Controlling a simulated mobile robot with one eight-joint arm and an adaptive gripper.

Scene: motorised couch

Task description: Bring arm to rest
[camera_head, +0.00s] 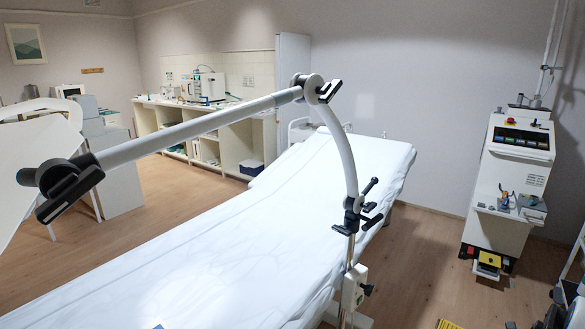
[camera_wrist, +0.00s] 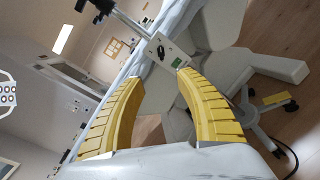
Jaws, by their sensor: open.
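A jointed support arm stands at the couch's near side. Its long white tube (camera_head: 200,130) runs left from an elbow joint (camera_head: 313,88) to an end joint (camera_head: 65,182) with black handles, raised above the couch. Its curved lower link (camera_head: 341,155) drops to a black-handled joint (camera_head: 355,215) on a metal post. The white clamp box (camera_head: 353,287) with a black knob is on that post; it also shows in the wrist view (camera_wrist: 168,50). My gripper (camera_wrist: 160,79) has yellow ribbed fingers, open and apart, with the box beyond the tips. I cannot make out my gripper in the head view.
The white-sheeted couch (camera_head: 250,235) fills the middle. A machine on wheels (camera_head: 508,180) stands against the right wall. Wooden floor (camera_head: 430,260) is clear between couch and machine.

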